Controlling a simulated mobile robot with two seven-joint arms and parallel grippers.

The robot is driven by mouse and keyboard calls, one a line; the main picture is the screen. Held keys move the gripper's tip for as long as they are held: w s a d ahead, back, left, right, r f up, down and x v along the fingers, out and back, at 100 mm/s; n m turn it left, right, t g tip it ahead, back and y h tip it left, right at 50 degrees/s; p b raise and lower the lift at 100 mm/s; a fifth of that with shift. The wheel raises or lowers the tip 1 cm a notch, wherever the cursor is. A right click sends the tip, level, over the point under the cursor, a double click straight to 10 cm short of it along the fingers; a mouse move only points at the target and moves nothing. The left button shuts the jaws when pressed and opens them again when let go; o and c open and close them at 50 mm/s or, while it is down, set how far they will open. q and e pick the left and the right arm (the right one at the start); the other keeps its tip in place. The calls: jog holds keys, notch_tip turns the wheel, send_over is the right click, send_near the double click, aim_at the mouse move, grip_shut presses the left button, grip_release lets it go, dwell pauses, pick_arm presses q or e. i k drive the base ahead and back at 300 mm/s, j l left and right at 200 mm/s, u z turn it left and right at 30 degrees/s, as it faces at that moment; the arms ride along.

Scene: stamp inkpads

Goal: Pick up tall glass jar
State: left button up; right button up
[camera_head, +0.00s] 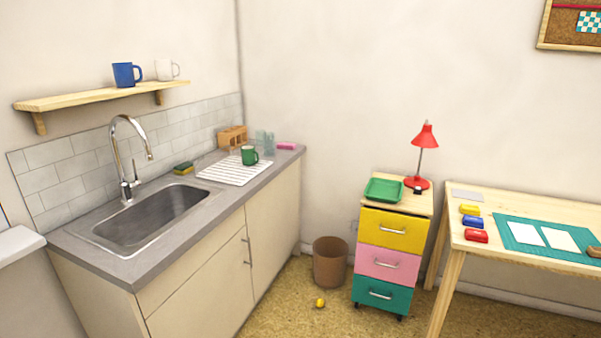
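A clear, faintly green glass vessel (269,144) stands on the far end of the grey counter (290,152), near the wall corner. It looks like the tall glass jar, but it is small and see-through here, and I cannot tell whether it is one vessel or two side by side. A green mug (249,155) stands just in front and to the left of it, on the white drying rack. Neither of my grippers is in view.
The drying rack (225,174), a wooden block (232,137) and a pink item (286,146) are near the glass. The sink (150,215) is closer. A bin (330,262), a drawer unit (390,232) and a desk (470,245) stand right. A small yellow object (320,302) lies on the floor.

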aim_at(269, 138)
jog(key=i+u, duration=0.15)
jog(key=i, duration=0.5)
jog(key=i+l+u, duration=0.2)
jog(key=i, duration=0.45)
jog(key=i+l+z, duration=0.2)
jog(key=i+j, duration=0.05)
jog(key=j, duration=0.05)
